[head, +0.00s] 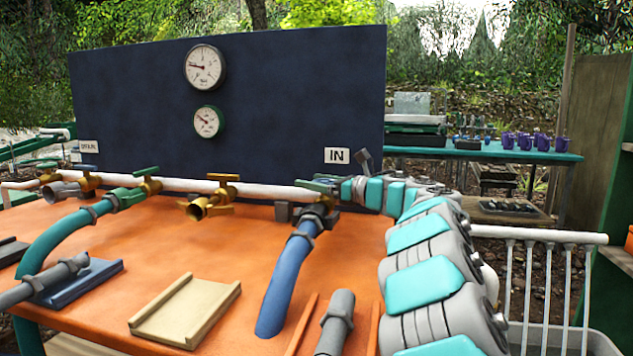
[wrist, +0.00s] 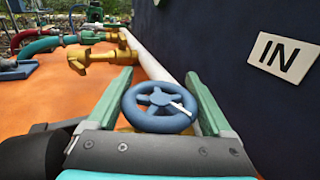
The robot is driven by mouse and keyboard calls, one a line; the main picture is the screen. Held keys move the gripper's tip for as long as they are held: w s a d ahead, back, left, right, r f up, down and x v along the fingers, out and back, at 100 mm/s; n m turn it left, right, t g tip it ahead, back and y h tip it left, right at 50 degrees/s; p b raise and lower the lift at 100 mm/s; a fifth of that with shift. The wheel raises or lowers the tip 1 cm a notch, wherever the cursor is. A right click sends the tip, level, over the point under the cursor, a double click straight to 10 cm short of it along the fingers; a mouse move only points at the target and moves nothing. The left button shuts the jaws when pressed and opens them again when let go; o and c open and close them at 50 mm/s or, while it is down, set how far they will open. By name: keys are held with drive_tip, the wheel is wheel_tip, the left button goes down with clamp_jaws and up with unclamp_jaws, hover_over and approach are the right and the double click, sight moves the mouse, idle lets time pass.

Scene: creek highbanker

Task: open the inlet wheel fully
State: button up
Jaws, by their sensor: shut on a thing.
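The inlet wheel (wrist: 158,121) is a blue, spoked handwheel in the middle of the wrist view, with a short white mark on its right side. My gripper (wrist: 157,84) is shut on it, with one green finger along each side of the rim. The IN sign (wrist: 285,56) is on the dark panel to the right of the wheel; it also shows in the head view (head: 337,156). In the head view my gripper (head: 320,187) is at the pipe below this sign, and the wheel is mostly hidden there.
A white pipe (head: 225,187) runs along the panel (head: 285,100) with brass valves (head: 208,205). A blue hose (head: 281,285) drops near my gripper onto the orange table (head: 240,315). A beige tray (head: 186,310) lies in front. Two gauges (head: 205,67) hang on the panel.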

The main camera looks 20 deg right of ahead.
drive_tip(key=shift+s+a+r+n+g+y+p, duration=0.15)
drive_tip(key=shift+n+g+y+p, duration=0.35)
drive_tip(key=shift+n+g+y, duration=0.4)
drive_tip(key=shift+s+a+r+n+g+y+p, duration=0.15)
drive_tip(key=shift+n+g+y+p, duration=0.35)
drive_tip(key=shift+n+g+y, duration=0.4)
drive_tip(key=shift+g+y+p, duration=0.4)
drive_tip(key=shift+s+f+n, duration=0.1)
drive_tip(key=shift+n, duration=0.3)
drive_tip(key=shift+s+a+n+g+y+p, duration=0.15)
drive_tip(key=shift+n+g+y+p, duration=0.3)
drive_tip(key=shift+g+p, duration=0.3)
drive_tip(key=shift+f+n+g+y+p, duration=0.1)
drive_tip(key=shift+n+g+y+p, duration=0.2)
drive_tip(key=shift+g, duration=0.25)
drive_tip(key=o, duration=1.1)
drive_tip(key=shift+o, duration=0.2)
